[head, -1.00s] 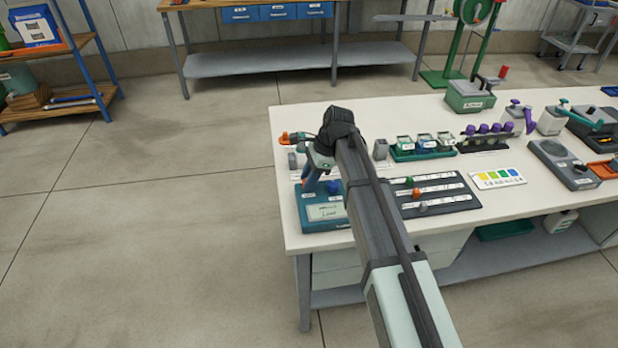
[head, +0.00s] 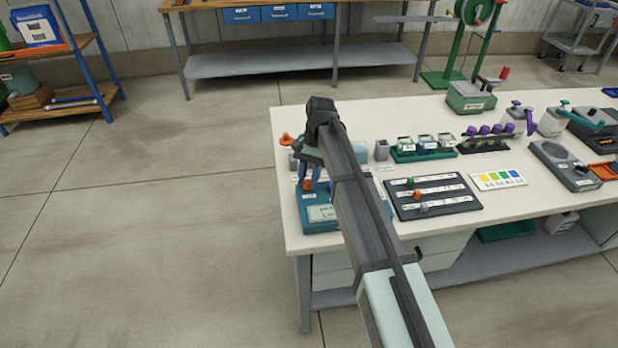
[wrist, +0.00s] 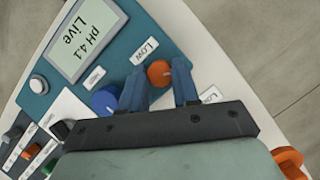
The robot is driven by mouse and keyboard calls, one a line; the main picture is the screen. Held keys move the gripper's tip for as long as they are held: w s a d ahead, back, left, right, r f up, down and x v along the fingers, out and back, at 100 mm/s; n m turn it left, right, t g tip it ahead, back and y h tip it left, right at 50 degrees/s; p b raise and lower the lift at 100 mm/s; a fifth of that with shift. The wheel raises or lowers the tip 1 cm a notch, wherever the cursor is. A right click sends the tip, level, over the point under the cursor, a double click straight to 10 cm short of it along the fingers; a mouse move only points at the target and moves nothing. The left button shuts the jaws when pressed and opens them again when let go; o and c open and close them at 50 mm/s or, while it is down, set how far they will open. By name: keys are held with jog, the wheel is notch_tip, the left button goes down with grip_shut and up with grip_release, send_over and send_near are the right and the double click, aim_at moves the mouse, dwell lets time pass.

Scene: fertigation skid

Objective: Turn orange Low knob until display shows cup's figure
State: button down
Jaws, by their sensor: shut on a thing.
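The orange Low knob (wrist: 159,73) stands on the teal meter (wrist: 145,30), beside a label reading "Low". My gripper (wrist: 161,80) is shut on this knob, with one blue finger on each side. The display (wrist: 85,37) on the meter reads "pH 4.1 Live". In the head view the meter (head: 318,222) sits at the near left corner of the table, and my gripper (head: 309,184) reaches down to it. A pale blue cup-like thing (head: 361,150) stands behind my arm, partly hidden; I can read no figure on it.
A blue knob (wrist: 105,101) sits close beside my left finger in the wrist view. A round white button (wrist: 38,84) is on the meter. A dark slider panel (head: 440,206) and a colour chart (head: 498,179) lie to the right. Labelled bottles in a green rack (head: 425,155) stand behind.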

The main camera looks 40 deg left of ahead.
jog(key=shift+a+n+h, duration=0.1)
jog(key=shift+n+h, duration=0.4)
jog(key=shift+n, duration=0.9)
jog(key=c, duration=0.8)
grip_release()
jog(key=shift+c, duration=0.2)
